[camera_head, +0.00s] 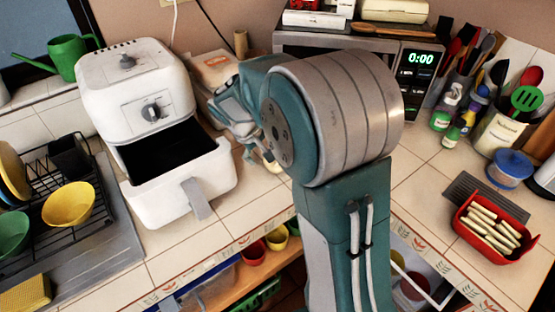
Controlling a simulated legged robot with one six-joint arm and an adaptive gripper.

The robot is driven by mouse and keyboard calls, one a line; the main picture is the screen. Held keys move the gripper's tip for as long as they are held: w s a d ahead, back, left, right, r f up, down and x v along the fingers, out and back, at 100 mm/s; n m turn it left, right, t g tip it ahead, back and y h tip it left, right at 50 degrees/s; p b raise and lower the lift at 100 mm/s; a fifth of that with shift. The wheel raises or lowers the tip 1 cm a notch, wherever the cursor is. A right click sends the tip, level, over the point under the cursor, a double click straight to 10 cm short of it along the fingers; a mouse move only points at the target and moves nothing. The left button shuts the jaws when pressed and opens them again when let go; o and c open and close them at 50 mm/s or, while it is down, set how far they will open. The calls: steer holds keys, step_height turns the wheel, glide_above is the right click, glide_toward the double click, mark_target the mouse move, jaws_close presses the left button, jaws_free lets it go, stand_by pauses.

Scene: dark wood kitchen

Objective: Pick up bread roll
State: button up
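My gripper (257,153) is low over the tiled counter (225,205), just right of the white air fryer (137,95). My own arm hides much of it, and its finger opening is too small to make out. A small pale tan patch (271,163) shows at the fingertips. It may be the bread roll or part of the gripper; I cannot tell which. No other bread roll is clearly visible.
The fryer's drawer (180,180) is pulled out and looks empty. A dish rack (60,200) stands left. A microwave (415,85) is behind my arm. A red tray (495,230) of cream sticks, bottles (447,108) and utensils are right. Bare tiles lie before the drawer.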

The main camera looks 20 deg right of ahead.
step_height(320, 180, down, 2)
steer(key=shift+w+a+f, duration=0.1)
steer(key=d+f, duration=0.4)
steer(key=shift+w+d+f, duration=0.15)
steer(key=shift+w+f, duration=0.15)
steer(key=shift+w, duration=0.05)
steer(key=shift+f, duration=0.2)
steer(key=shift+a, duration=0.7)
steer(key=shift+c, duration=0.9)
steer(key=c, duration=0.6)
steer(key=shift+d, duration=0.2)
steer(key=shift+c, duration=1.3)
steer(key=shift+d, duration=0.25)
